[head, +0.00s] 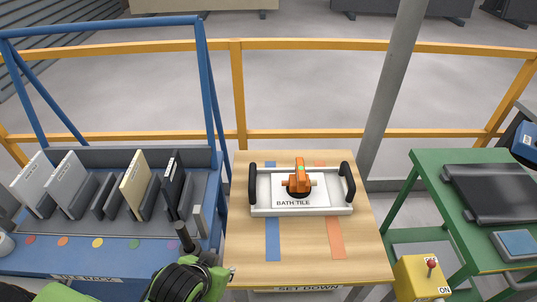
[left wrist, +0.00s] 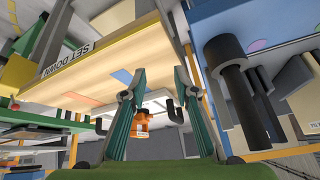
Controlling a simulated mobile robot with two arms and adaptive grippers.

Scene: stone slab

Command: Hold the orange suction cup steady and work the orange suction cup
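The orange suction cup (head: 299,180) sits on a white slab marked BATH TILE (head: 290,203), in the middle of a white frame (head: 262,211) with black handles on both sides. It also shows small in the left wrist view (left wrist: 141,124), beyond my fingers. My left gripper (left wrist: 160,80) is open and empty, its two green fingers apart. In the head view my left arm is at the bottom, left of the wooden table, away from the cup; its fingers are not clear there. My right gripper is in neither view.
The wooden table (head: 358,250) has blue and orange stripes and a SET DOWN label. A blue tile rack (head: 90,258) with several upright slabs stands left. A green table (head: 470,235) and a yellow button box (head: 420,280) stand right. A yellow rail (head: 300,134) runs behind.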

